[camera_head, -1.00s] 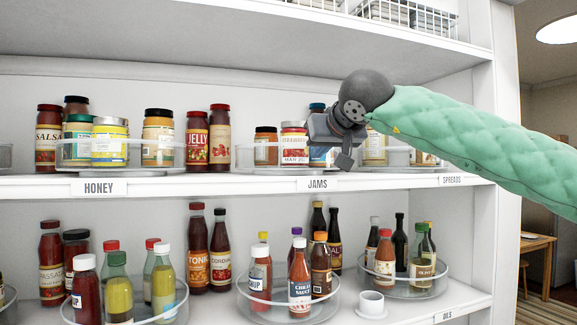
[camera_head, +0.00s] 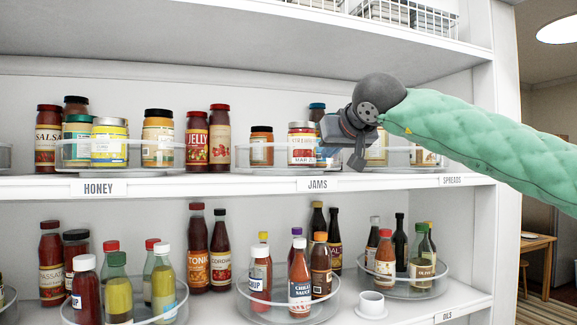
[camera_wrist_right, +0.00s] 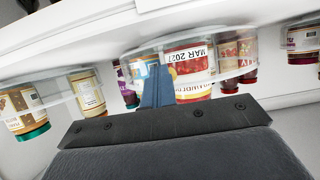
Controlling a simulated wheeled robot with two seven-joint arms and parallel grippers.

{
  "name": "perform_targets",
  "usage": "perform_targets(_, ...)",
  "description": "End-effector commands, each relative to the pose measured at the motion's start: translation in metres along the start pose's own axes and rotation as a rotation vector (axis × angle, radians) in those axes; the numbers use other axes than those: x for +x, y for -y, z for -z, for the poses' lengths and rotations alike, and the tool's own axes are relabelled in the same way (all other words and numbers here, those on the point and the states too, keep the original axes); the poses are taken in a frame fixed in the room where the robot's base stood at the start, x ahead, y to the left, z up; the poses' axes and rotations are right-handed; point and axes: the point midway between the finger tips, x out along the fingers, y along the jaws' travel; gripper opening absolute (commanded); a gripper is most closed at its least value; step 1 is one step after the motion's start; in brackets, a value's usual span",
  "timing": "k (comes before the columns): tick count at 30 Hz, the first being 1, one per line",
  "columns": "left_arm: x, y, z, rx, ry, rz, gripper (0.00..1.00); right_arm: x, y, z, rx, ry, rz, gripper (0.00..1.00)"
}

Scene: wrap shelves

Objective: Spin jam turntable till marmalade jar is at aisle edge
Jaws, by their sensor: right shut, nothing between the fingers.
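The jam turntable (camera_head: 268,166) is a clear-rimmed round tray above the JAMS label on the middle shelf. It holds a red-labelled jar (camera_head: 301,147) at the front right and a dark-lidded orange-brown jar (camera_head: 261,150) at the left. A blue-lidded jar (camera_head: 317,110) stands behind, partly hidden. I cannot read which one is marmalade. My right gripper (camera_head: 330,150) is at the turntable's right front, its tips hard to make out. In the right wrist view its blue fingers (camera_wrist_right: 156,84) are shut and empty, overlapping the clear rim (camera_wrist_right: 128,58); contact is unclear. My left gripper is out of view.
A honey turntable (camera_head: 75,160) stands to the left and a spreads turntable (camera_head: 400,160) to the right, close to my gripper. A wire basket (camera_head: 430,18) is on the shelf above.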

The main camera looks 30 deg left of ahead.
Motion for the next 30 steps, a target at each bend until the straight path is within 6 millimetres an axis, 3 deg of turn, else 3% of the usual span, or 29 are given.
perform_targets(30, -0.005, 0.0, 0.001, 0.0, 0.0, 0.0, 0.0, 0.009, -0.025, 0.003, 0.0, 0.002, 0.001, 0.0)
